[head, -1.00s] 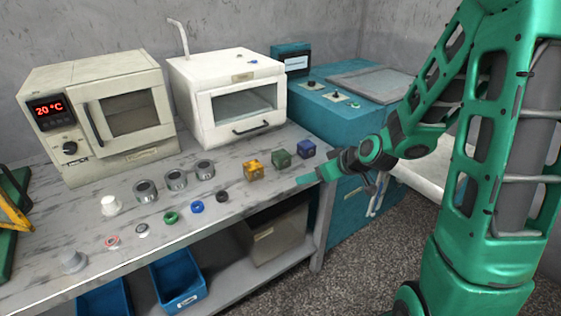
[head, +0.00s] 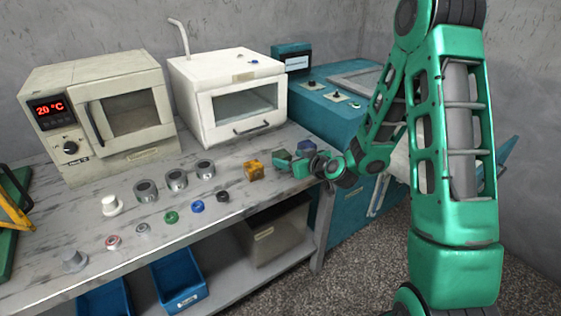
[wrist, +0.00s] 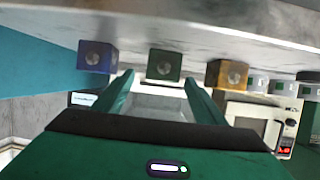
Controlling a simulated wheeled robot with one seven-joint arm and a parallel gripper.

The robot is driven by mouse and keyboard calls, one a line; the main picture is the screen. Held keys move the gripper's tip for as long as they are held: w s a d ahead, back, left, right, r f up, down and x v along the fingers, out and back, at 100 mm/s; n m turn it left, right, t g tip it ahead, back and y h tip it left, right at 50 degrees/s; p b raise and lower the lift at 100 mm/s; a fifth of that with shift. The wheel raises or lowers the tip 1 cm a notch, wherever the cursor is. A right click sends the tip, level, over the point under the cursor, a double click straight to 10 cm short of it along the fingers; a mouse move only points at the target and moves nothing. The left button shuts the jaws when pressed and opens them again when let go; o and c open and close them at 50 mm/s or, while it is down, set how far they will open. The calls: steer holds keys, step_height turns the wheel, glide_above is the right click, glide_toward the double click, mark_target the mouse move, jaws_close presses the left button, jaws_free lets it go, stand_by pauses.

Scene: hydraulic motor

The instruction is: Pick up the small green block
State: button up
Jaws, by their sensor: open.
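The small green block (head: 281,154) stands near the right end of the grey workbench, partly hidden by my gripper (head: 287,168). In the wrist view, which is upside down, the green block (wrist: 164,65) shows between the lines of the two fingers, just ahead of the tips. My gripper (wrist: 159,80) is open and empty, one finger toward each side of the block. I cannot tell whether a finger touches it. A yellow block (head: 253,170) stands to its left and a blue block (head: 306,147) to its right.
The workbench (head: 75,215) also carries metal cylinders (head: 176,180), coloured rings and small caps. A white oven (head: 225,100) and a beige oven (head: 100,115) stand behind. A teal cabinet (head: 335,115) is to the right. Blue bins (head: 180,283) sit on the shelf below.

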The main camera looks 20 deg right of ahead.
mark_target(283, 154)
steer(key=shift+a+r+x, duration=0.1)
steer(key=shift+r+x, duration=0.05)
steer(key=shift+x, duration=1.15)
steer(key=shift+a+r+x, duration=0.1)
steer(key=shift+r+x, duration=0.05)
steer(key=shift+x, duration=1.15)
steer(key=c, duration=1.2)
steer(key=shift+c, duration=1.4)
steer(key=shift+r, duration=0.15)
